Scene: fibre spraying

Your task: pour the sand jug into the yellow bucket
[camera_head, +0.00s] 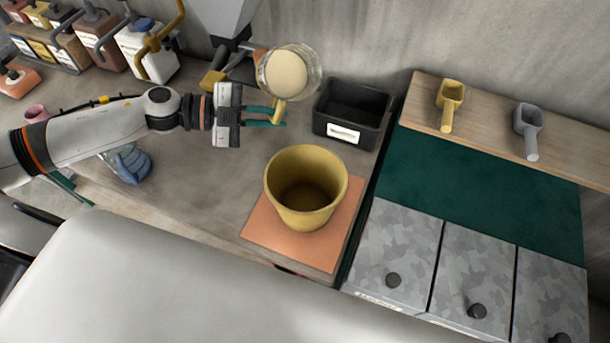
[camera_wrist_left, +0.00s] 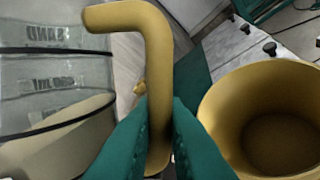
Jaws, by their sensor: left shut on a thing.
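The sand jug (camera_head: 288,71) is a clear round container with pale sand in it and a yellow handle. My left gripper (camera_head: 277,116) is shut on the yellow handle (camera_wrist_left: 144,50). The jug also shows at the left of the left wrist view (camera_wrist_left: 45,100), with its sand low inside. The yellow bucket (camera_head: 305,186) stands upright on an orange mat (camera_head: 335,240). The jug is beyond the bucket in the head view, apart from it. The bucket shows at the right of the left wrist view (camera_wrist_left: 265,120), and its inside looks empty. My right gripper is not seen.
A black bin (camera_head: 352,112) stands right of the jug. A shelf (camera_head: 420,100) holds a yellow scoop (camera_head: 449,104) and a grey scoop (camera_head: 529,130). Camouflage-patterned lidded boxes (camera_head: 395,245) lie right of the mat. Several containers with pumps or handles (camera_head: 147,50) stand at back left.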

